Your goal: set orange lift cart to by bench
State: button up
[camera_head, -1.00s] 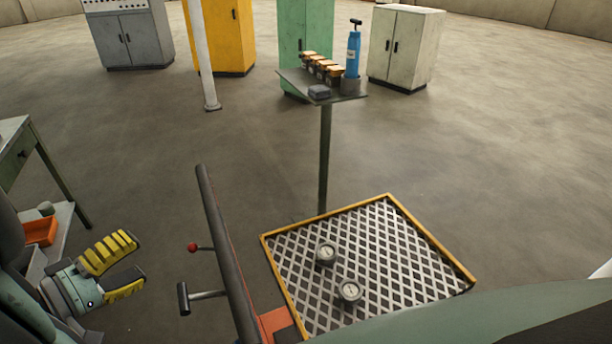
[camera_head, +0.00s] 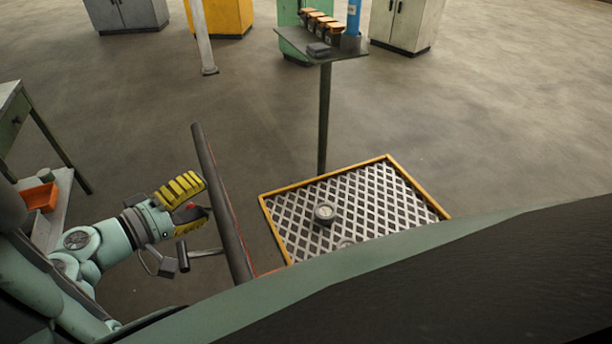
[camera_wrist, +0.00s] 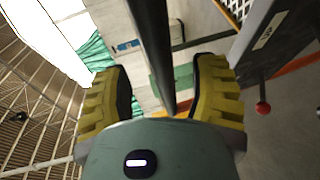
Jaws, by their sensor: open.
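The lift cart shows in the head view as a mesh platform with an orange-yellow rim (camera_head: 325,178) and a long dark push handle (camera_head: 222,205) on its left. Its lower frame is hidden behind my body. My gripper (camera_head: 198,196), with yellow ribbed fingers, is beside the handle. In the wrist view the dark handle bar (camera_wrist: 152,45) runs between the two spread fingers of my gripper (camera_wrist: 160,72); I cannot tell whether they touch it. A red knob (camera_wrist: 262,107) and an orange frame edge (camera_wrist: 297,64) show there. A grey-green bench (camera_head: 14,105) stands at the left edge.
A round gauge (camera_head: 325,213) lies on the platform; another is partly hidden. A small stand (camera_head: 322,110) behind holds a blue bottle (camera_head: 353,20) and several orange-topped items. An orange bin (camera_head: 40,196) sits on a low shelf at left. Open floor lies behind, before the cabinets.

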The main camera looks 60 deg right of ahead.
jog(key=shift+p+x, duration=0.4)
jog(key=shift+x, duration=2.55)
jog(key=shift+s, duration=0.1)
jog(key=shift+a, duration=0.1)
jog(key=c, duration=0.9)
grip_shut()
